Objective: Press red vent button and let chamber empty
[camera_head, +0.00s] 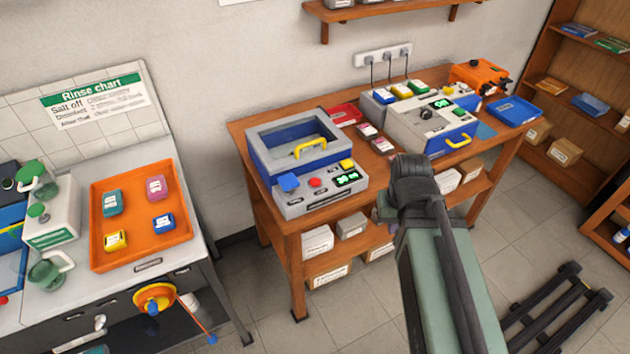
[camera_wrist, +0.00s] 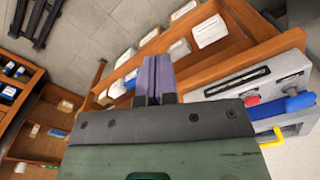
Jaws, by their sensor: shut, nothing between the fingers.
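The red vent button (camera_head: 316,182) is on the grey front panel (camera_head: 300,204) of the chamber unit, between a blue control and a lit green display (camera_head: 347,179). The chamber (camera_head: 290,140) behind it is a blue and grey box with a clear-looking top and a yellow handle (camera_head: 310,146). In the wrist view the red button (camera_wrist: 252,101) shows at the right, beside the blue control (camera_wrist: 290,106). My gripper (camera_wrist: 158,66) is shut and empty, its purple fingers together. It is apart from the button, to the right of the unit in the head view.
The wooden bench (camera_head: 262,207) has boxes on its lower shelf. A second grey and blue device (camera_head: 430,122) stands further right on it. An orange tray (camera_head: 100,254) with several small packs lies on the left counter. The floor between counter and bench is clear.

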